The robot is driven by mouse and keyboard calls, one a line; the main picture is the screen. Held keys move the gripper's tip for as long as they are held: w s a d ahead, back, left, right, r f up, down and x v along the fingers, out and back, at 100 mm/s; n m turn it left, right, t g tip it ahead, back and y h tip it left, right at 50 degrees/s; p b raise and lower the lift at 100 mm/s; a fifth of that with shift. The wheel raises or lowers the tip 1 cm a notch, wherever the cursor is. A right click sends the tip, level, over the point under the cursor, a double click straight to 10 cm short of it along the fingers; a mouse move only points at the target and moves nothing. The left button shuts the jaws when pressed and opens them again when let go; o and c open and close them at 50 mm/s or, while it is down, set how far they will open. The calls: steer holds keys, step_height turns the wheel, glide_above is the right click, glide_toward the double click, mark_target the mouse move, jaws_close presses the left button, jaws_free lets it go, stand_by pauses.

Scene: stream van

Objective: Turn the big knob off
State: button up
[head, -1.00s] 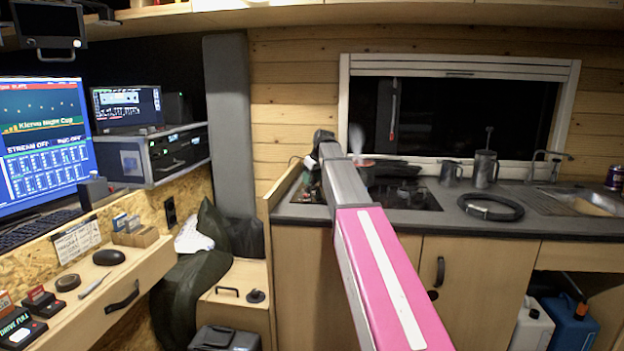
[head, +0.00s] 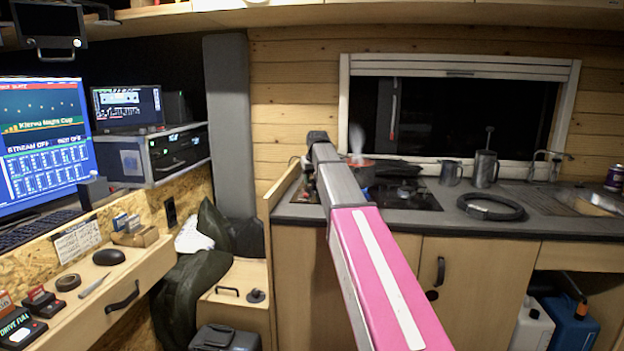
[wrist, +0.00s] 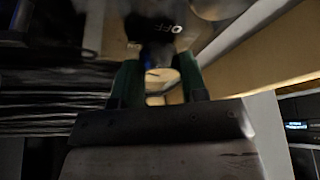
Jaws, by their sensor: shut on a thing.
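In the wrist view, blurred by motion, my gripper (wrist: 157,75) has its two green fingers on either side of a dark, bluish piece that looks like the big knob (wrist: 155,54). An "OFF" mark (wrist: 180,29) shows beyond it on a dark panel. The fingers look closed on the knob, though its outline and pointer direction are too blurred to read. The arm hides the gripper and the knob there.
A dark pan (head: 395,168) sits on the hob, with pale steam behind the arm. A wooden side panel (head: 284,192) stands close left of the arm.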

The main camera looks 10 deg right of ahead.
steer(key=m+h, duration=0.1)
steer(key=m, duration=0.2)
steer(key=m+h, duration=0.1)
steer(key=m, duration=0.2)
steer(key=shift+w+a+m, duration=0.1)
steer(key=shift+m, duration=0.2)
steer(key=m+g+h, duration=0.1)
steer(key=m, duration=0.2)
steer(key=m+h, duration=0.1)
steer(key=m, duration=0.2)
steer(key=shift+g, duration=0.4)
steer(key=shift+m+h, duration=0.3)
steer(key=o, duration=0.9)
steer(key=shift+a+r, duration=0.1)
steer(key=shift+r, duration=0.05)
steer(key=v, duration=1)
steer(key=shift+r, duration=0.35)
